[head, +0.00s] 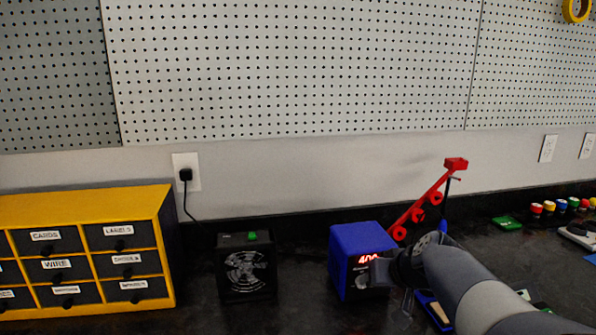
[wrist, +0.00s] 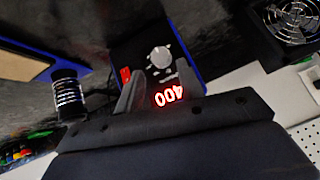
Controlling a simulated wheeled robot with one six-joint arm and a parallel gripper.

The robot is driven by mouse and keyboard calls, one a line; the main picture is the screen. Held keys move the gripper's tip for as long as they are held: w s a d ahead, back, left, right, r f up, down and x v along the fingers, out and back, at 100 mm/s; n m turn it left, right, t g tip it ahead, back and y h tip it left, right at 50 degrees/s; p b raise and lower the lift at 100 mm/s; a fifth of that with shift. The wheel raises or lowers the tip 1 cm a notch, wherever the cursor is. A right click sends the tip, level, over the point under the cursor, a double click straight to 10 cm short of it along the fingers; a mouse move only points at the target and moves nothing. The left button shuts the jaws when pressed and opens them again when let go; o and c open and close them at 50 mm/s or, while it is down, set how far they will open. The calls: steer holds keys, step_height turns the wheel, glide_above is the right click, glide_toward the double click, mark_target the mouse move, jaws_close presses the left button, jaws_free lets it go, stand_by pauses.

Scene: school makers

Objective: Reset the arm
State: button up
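My gripper (head: 382,272) is in front of the blue soldering station (head: 345,245) in the head view, partly covering its front panel. In the wrist view my gripper (wrist: 160,88) has its two dark fingers apart, with nothing seen between them but the station's front panel behind. The station (wrist: 195,62) shows a lit red "400" display, a round pale knob (wrist: 160,57) and a red switch (wrist: 126,74) there. I cannot tell whether a fingertip touches the panel.
A black fan box (head: 246,268) stands left of the station, then a yellow drawer cabinet (head: 165,215). A red holder (head: 428,200) rises behind my arm. Small coloured items (head: 560,205) lie far right. A pegboard wall (head: 290,70) stands behind the dark bench.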

steer(key=x, duration=0.5)
steer(key=shift+w+r+p, duration=0.1)
steer(key=shift+w+p, duration=0.05)
steer(key=shift+p, duration=0.2)
steer(key=shift+h+p, duration=0.3)
steer(key=shift+p, duration=0.15)
steer(key=shift+a+n+h+p, duration=0.1)
steer(key=shift+n+h+p, duration=0.2)
steer(key=shift+p, duration=0.95)
steer(key=h+p, duration=0.1)
steer(key=p, duration=0.5)
steer(key=n+t+h+p, duration=0.1)
steer(key=p, duration=0.6)
steer(key=shift+a+h+p, duration=0.3)
steer(key=shift+h, duration=0.1)
steer(key=p, duration=0.1)
steer(key=n+h+p, duration=0.1)
steer(key=shift+a+f+h+p, duration=0.15)
steer(key=shift+f+h+p, duration=0.05)
steer(key=shift+h+p, duration=0.1)
steer(key=shift+f+n+t+h, duration=0.2)
steer(key=shift+n+t+h, duration=0.3)
steer(key=shift+h, duration=0.3)
steer(key=shift+s+a+r, duration=0.2)
steer(key=shift+s+r, duration=0.15)
steer(key=shift+s, duration=0.25)
